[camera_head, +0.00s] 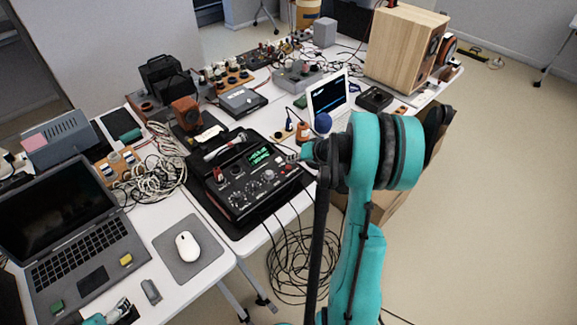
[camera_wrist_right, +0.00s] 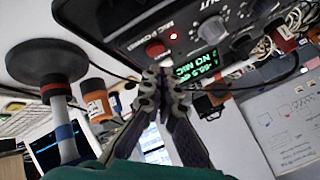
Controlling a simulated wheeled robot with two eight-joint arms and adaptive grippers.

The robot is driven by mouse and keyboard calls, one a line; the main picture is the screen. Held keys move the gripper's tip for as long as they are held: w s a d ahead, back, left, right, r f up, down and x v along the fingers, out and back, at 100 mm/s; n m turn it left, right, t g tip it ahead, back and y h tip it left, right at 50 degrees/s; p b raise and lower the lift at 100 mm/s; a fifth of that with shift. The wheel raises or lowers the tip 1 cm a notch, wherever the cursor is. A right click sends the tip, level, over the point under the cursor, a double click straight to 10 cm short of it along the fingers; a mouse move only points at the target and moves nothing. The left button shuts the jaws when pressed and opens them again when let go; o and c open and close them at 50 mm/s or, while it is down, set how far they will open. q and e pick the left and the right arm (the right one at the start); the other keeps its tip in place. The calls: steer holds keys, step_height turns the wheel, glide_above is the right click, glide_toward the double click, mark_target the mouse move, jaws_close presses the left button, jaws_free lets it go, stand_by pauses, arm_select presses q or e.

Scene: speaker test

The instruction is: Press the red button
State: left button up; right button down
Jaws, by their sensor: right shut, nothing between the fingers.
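The panel belongs to the black audio case (camera_head: 235,205) in the head view, where I cannot clearly make out the button. My right gripper (camera_wrist_right: 161,74) is shut and empty, its tips below the button in the wrist picture; I cannot tell whether they touch it. My left gripper (camera_head: 124,308) shows only partly at the bottom left edge.
A laptop (camera_head: 85,240) and a white mouse (camera_head: 187,246) on a grey pad lie left of the case. Coiled pale cables (camera_head: 155,170) and several small devices crowd the table behind. A wooden speaker (camera_head: 400,50) stands at the back right. Black cables hang off the front edge.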

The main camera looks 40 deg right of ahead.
step_height(320, 180, up, 6)
steer(key=p, duration=0.3)
steer(key=shift+f+p, duration=0.2)
steer(key=shift+p, duration=0.15)
steer(key=s+a+r+n+g, duration=0.15)
steer(key=a+r, duration=0.35)
steer(key=a, duration=0.6)
steer(key=s+a+r+n+h, duration=0.1)
steer(key=s+a+r+n, duration=0.1)
steer(key=s+a, duration=0.6)
steer(key=s+a+r+n, duration=0.2)
steer(key=s+a+n, duration=0.1)
steer(key=s+a, duration=0.5)
steer(key=shift+s+a+h, duration=0.15)
steer(key=shift+a+h, duration=0.25)
steer(key=shift+a, duration=0.6)
